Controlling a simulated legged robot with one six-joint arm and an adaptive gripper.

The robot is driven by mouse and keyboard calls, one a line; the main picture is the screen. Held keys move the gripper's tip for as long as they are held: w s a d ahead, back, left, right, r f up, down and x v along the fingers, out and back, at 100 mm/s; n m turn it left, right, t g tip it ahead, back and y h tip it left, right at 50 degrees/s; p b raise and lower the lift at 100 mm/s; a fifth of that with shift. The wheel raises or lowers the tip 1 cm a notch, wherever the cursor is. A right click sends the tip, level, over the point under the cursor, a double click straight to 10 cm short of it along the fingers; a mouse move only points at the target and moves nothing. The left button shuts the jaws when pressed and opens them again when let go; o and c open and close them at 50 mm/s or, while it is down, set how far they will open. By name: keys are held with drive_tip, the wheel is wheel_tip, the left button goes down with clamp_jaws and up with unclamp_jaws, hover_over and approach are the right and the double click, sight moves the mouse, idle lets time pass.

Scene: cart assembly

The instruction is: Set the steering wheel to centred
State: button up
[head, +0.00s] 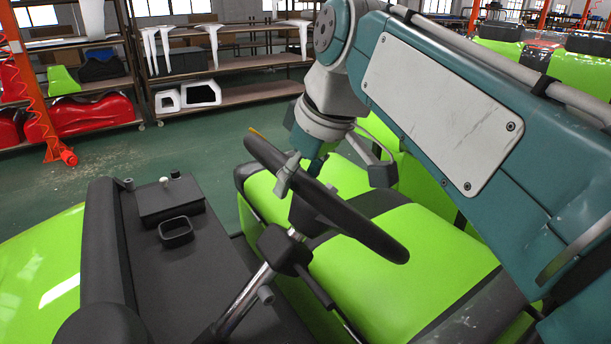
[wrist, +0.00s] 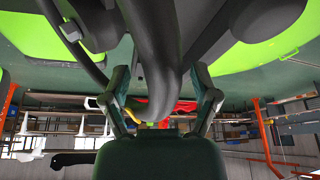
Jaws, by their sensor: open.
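The steering wheel (head: 362,226) is a dark ring on a silver column with a black hub, seen tilted and nearly edge-on in the head view. A small yellow mark shows near the upper left end of its rim. My gripper (head: 299,172) is at the far upper-left part of the rim, its fingers partly hidden behind the wheel. In the wrist view, the open fingers of my gripper (wrist: 161,78) stand on either side of the dark rim (wrist: 156,70), with gaps at both sides. I cannot tell whether either finger touches it.
The dark dashboard (head: 160,262) with a small box and a cup holder lies left of the column. Green and black seats (head: 400,275) lie right of and below the wheel. Shelves with parts (head: 240,95) and an orange post (head: 35,90) stand behind, beyond clear green floor.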

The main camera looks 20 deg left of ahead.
sight(356, 214)
drive_tip(key=shift+a+f, duration=0.15)
drive_tip(key=shift+f, duration=0.15)
clamp_jaws()
drive_tip(key=shift+s+d+f+n+y, duration=0.15)
drive_tip(key=shift+d+f+n+y, duration=0.25)
drive_tip(key=shift+d, duration=0.3)
drive_tip(key=shift+s+d+f+n+y, duration=0.25)
drive_tip(key=shift+d+n+y, duration=0.15)
drive_tip(key=shift+d, duration=0.35)
drive_tip(key=shift+s+d+f+n+y, duration=0.1)
drive_tip(key=shift+d+f+n+y, duration=0.25)
drive_tip(key=shift+d, duration=0.35)
drive_tip(key=shift+d+f+n+y, duration=0.4)
drive_tip(key=shift+d+f+n, duration=0.15)
drive_tip(key=shift+d, duration=0.2)
drive_tip(key=shift+d+f+n+y, duration=0.4)
drive_tip(key=shift+d+n, duration=0.2)
drive_tip(key=shift+d, duration=0.1)
